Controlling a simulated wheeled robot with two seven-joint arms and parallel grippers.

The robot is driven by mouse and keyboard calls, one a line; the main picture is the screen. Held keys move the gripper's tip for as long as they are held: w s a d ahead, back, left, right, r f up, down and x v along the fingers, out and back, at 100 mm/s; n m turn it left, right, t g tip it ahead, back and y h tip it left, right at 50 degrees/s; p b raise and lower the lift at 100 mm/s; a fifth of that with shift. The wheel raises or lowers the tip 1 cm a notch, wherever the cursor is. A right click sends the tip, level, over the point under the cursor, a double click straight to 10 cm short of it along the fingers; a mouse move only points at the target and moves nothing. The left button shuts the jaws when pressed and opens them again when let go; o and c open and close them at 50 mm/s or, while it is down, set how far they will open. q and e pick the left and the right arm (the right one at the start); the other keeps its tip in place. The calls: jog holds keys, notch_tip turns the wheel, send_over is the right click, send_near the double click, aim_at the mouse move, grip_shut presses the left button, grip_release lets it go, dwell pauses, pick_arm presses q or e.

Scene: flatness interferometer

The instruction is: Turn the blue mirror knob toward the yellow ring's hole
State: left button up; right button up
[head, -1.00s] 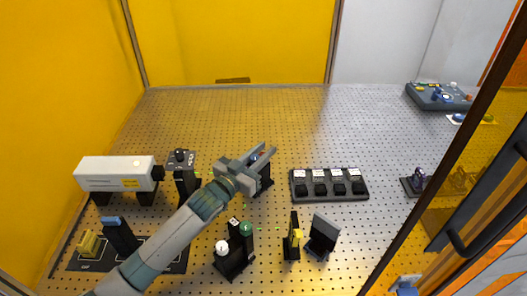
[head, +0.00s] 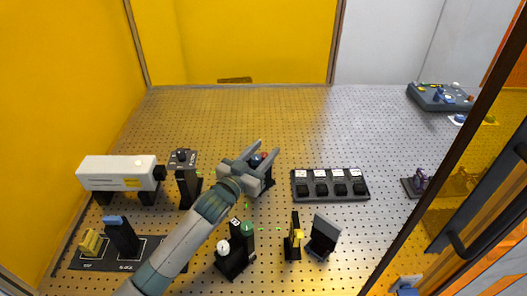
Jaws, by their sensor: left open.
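My left gripper (head: 268,148) is open, its two fingers pointing up and to the right over a dark mount (head: 267,181) in the middle of the board. A small blue knob (head: 255,160) shows between the fingers, with a reddish spot beside it; I cannot tell whether a finger touches it. The gripper body hides most of this mount. A yellow part (head: 299,237) sits on a thin black stand to the lower right; its hole cannot be made out. My right gripper is not in view.
A white laser box (head: 118,172) and a black post (head: 184,160) stand at left. A black holder with several slots (head: 330,196) lies right of the gripper. Posts with white and green knobs (head: 233,262) stand in front. An open door frame (head: 450,150) borders the right.

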pick_arm(q)
jog(key=shift+r, duration=0.15)
jog(key=shift+r+p, duration=0.95)
jog(key=shift+p, duration=0.05)
jog(key=s+d+r+p, duration=0.4)
jog(key=s+d+r, duration=0.2)
jog(key=d+r, duration=0.2)
jog(key=shift+s+d+r, duration=0.15)
jog(key=shift+d+r, duration=0.25)
jog(key=shift+d, duration=0.55)
